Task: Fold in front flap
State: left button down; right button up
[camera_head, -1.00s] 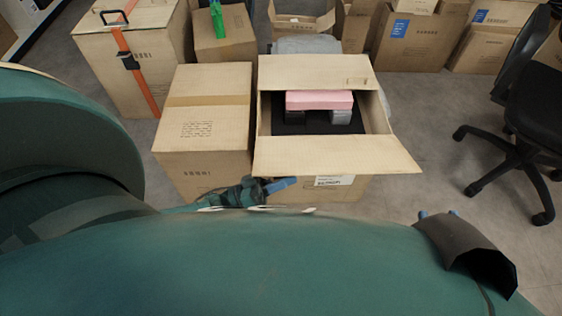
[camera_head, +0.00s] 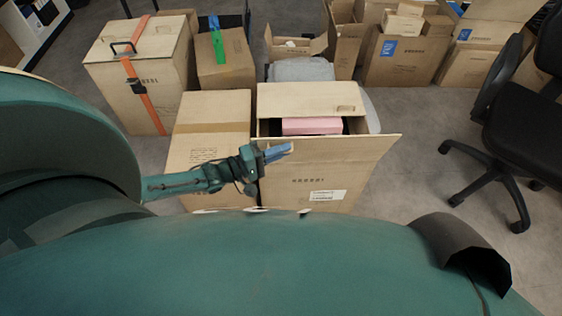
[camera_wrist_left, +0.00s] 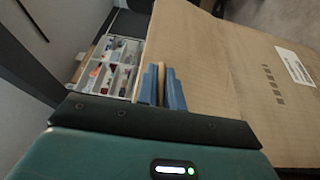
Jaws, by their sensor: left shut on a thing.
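The open carton (camera_head: 310,190) stands in the middle of the head view, with a pink box (camera_head: 312,126) inside. Its front flap (camera_head: 375,145) stands raised, flaring a little to the right, and hides the lower part of the opening. My left gripper (camera_head: 278,152) is at the flap's left part. In the left wrist view, its blue fingers (camera_wrist_left: 163,86) are shut on a thin tan cardboard edge, which looks like the flap's. The printed cardboard (camera_wrist_left: 240,75) with a white label spreads to the right there. My right gripper is not in view.
A closed carton (camera_head: 208,135) stands directly left of the open one. The far flap (camera_head: 310,97) of the open carton stands up. More cartons (camera_head: 405,55) line the back. A black office chair (camera_head: 510,125) is at the right, with clear floor before it.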

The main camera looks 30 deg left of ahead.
pick_arm(q)
jog(key=shift+n, duration=0.3)
jog(key=w+a, duration=0.1)
jog(key=w+a+r+b, duration=0.1)
jog(key=w, duration=0.1)
jog(key=shift+w+a, duration=0.15)
jog(key=shift+w, duration=0.1)
jog(key=shift+w+a, duration=0.2)
jog(key=shift+w, duration=0.15)
jog(key=shift+r, duration=0.1)
jog(key=shift+w, duration=0.1)
jog(key=c, duration=1.5)
grip_release()
jog(key=shift+c, duration=0.2)
jog(key=v, duration=1.3)
jog(key=shift+r+p, duration=0.2)
jog(key=shift+p, duration=0.2)
